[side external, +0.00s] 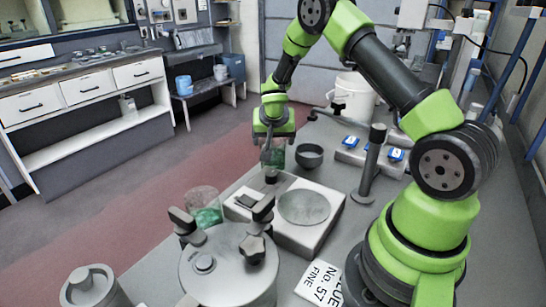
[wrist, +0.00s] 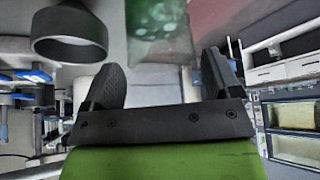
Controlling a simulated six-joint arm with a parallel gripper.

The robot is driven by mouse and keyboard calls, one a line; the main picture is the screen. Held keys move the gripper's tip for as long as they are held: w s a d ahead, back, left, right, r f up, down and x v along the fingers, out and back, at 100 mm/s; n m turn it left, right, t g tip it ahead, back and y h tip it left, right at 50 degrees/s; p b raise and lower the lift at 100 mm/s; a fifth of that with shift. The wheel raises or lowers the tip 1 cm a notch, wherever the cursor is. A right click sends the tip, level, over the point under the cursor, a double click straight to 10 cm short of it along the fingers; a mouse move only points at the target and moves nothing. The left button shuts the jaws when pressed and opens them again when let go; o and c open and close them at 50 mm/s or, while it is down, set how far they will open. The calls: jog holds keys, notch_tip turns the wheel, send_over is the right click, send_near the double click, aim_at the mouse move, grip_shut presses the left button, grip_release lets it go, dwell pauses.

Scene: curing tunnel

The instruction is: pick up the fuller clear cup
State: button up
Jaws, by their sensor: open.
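A clear cup with green contents (side external: 278,154) stands at my gripper, partly hidden by it in the side view. In the wrist view this cup (wrist: 158,30) lies ahead of the gap between my fingers, cut off by the top edge. My gripper (wrist: 163,66) is open, one finger towards each side of the cup, with no clear contact. In the side view my gripper (side external: 270,150) points down beside the cup. A second clear cup (side external: 204,206) with green in its lower part stands behind the metal pot. I cannot tell which cup is fuller.
A dark grey bowl (side external: 309,156) is close right of the near cup; it also shows in the wrist view (wrist: 68,36). A scale with a round plate (side external: 303,207), a lidded metal pot (side external: 228,265), a post on a stand (side external: 371,165) and a white bucket (side external: 354,97) crowd the bench.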

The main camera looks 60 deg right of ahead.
aim_at(273, 144)
jog(key=x, duration=0.4)
jog(key=shift+w+d+f, duration=0.15)
jog(key=shift+f, duration=0.05)
jog(key=c, duration=0.8)
jog(key=shift+r, duration=0.2)
